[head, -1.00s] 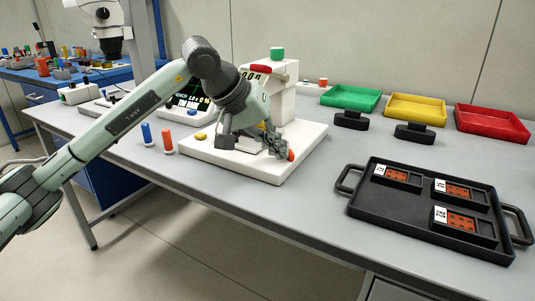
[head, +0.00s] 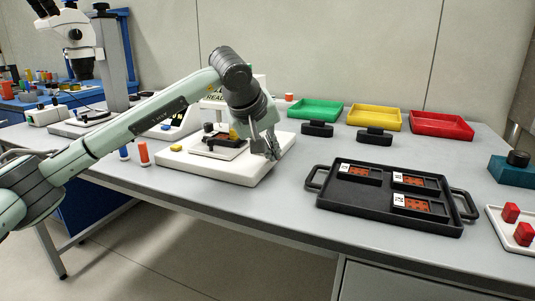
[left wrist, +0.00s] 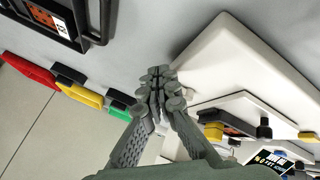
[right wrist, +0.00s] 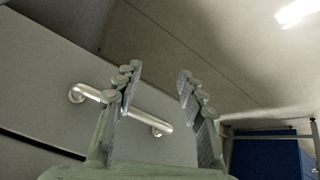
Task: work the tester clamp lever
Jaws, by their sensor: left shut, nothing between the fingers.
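The tester (head: 240,172) is a white slab with a raised holder carrying a dark and orange part (head: 218,138). A black knob (head: 208,127) and a yellow piece (head: 233,134) show by the holder; they also show in the left wrist view as a knob (left wrist: 264,131) and yellow piece (left wrist: 213,131). My left gripper (head: 271,151) is shut and empty at the slab's right end, its fingers (left wrist: 158,82) together in the left wrist view. The clamp lever cannot be made out; my gripper and arm cover part of the tester. My right gripper (right wrist: 158,85) is open and empty, outside the head view.
A black tray (head: 330,205) with several parts lies to the right. Green (head: 308,115), yellow (head: 374,126) and red (head: 441,133) bins stand behind. A bar handle (right wrist: 120,106) on a grey front is near my right gripper. Bench between tester and tray is clear.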

